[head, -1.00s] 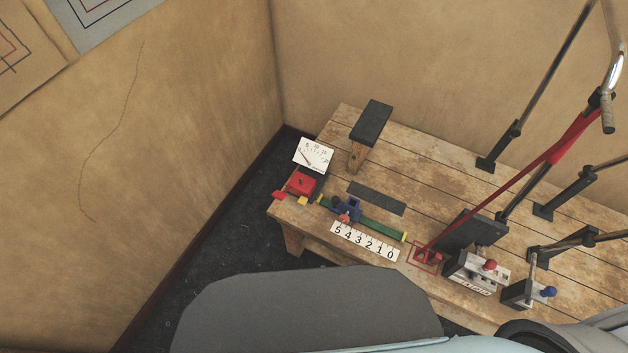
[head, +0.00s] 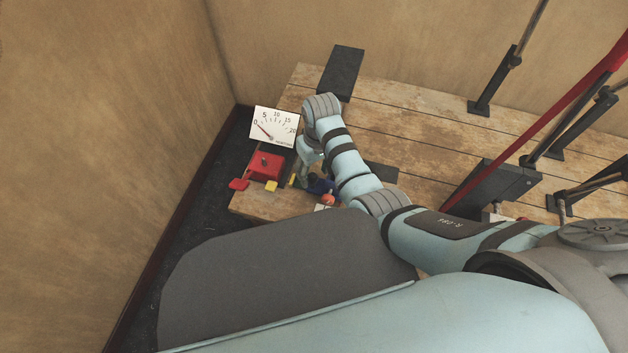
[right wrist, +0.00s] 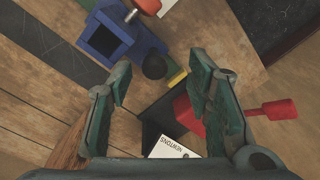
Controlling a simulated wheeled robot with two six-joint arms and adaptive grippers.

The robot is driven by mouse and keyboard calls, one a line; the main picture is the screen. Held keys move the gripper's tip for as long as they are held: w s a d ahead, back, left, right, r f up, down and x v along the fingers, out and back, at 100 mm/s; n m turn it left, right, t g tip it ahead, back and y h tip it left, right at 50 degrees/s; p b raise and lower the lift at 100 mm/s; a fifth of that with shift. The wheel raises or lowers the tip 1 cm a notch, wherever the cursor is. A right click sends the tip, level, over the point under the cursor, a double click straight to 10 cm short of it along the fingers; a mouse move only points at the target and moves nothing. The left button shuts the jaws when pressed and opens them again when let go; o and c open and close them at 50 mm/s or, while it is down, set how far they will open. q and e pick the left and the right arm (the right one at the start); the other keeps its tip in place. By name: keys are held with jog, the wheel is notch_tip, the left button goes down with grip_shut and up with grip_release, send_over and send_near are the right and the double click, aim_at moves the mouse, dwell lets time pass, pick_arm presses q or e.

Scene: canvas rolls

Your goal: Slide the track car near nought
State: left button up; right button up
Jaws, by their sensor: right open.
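The track car is a blue block with an orange-red knob; in the head view the car (head: 320,184) shows partly at the left end of the track, behind my right arm. In the right wrist view the blue car (right wrist: 108,40) lies at the upper left, beyond the fingers, with a black round end (right wrist: 154,66) facing the gap. My right gripper (right wrist: 163,88) is open with nothing between its fingers. In the head view it (head: 301,172) is mostly hidden by its own wrist. The number scale and nought are hidden by my arm. My left gripper is out of view.
A red block (head: 266,165) and a white dial card (head: 274,127) stand left of the car, with the needle near 0. Dark stands and a red bar (head: 540,130) are at the right of the wooden bench (head: 420,105).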

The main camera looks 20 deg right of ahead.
aim_at(313, 175)
jog(key=f, duration=0.1)
jog(key=w+f, duration=0.1)
jog(key=f, duration=0.1)
jog(key=f+b, duration=0.1)
jog(key=shift+w+f, duration=0.15)
jog(key=shift+w, duration=0.1)
jog(key=shift+d+f, duration=0.1)
jog(key=shift+s, duration=0.15)
jog(key=shift+r, duration=0.2)
jog(key=shift+c, duration=0.9)
jog(key=c, duration=0.3)
jog(key=shift+f, duration=0.1)
grip_shut()
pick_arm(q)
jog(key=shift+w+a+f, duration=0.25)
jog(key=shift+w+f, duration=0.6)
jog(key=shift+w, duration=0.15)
